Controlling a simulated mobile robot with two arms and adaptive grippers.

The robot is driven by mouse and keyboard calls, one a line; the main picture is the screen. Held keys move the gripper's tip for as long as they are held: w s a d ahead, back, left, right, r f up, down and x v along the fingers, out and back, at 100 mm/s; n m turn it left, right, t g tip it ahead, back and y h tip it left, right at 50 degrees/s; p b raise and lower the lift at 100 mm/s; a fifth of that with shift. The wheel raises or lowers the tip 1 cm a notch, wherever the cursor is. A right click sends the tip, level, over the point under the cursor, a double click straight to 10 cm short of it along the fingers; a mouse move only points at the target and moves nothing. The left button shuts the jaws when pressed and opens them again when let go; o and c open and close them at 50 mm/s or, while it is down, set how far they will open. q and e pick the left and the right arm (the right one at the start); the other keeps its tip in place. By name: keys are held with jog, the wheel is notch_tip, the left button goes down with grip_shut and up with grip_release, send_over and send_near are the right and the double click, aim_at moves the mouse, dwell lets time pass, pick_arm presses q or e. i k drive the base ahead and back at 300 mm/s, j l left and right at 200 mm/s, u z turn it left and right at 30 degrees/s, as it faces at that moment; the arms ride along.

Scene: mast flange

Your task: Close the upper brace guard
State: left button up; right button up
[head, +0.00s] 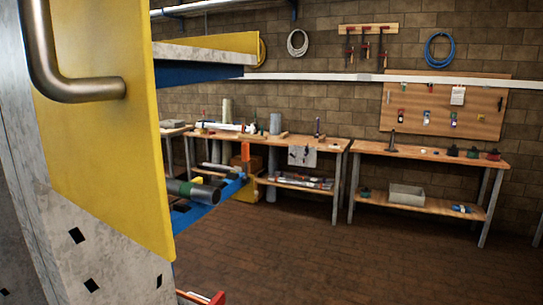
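A large yellow panel (110,150), which looks like the brace guard, fills the left of the head view. A thick bent metal tube handle (45,60) is fixed to its face. The panel stands upright beside a worn grey mast surface (60,250) with dark diamond-shaped holes. A yellow-edged beam with a blue underside (195,73) reaches back from behind the panel. Lower down, a blue bracket (205,208) carries a dark cylinder (193,191). How the panel is hinged or latched is hidden. Neither of my grippers shows.
Two wooden workbenches, the left (325,144) and the right (430,153), stand along the brick wall with tools on them. A pegboard (480,105) hangs above the right one. A red piece (215,298) shows at the bottom edge. The brick floor (330,265) is clear.

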aim_at(89, 63)
jog(key=l+u, duration=0.25)
jog(key=u, duration=0.2)
jog(key=l+u, duration=0.25)
jog(key=u, duration=0.2)
jog(key=l+u, duration=0.2)
jog(key=u, duration=0.25)
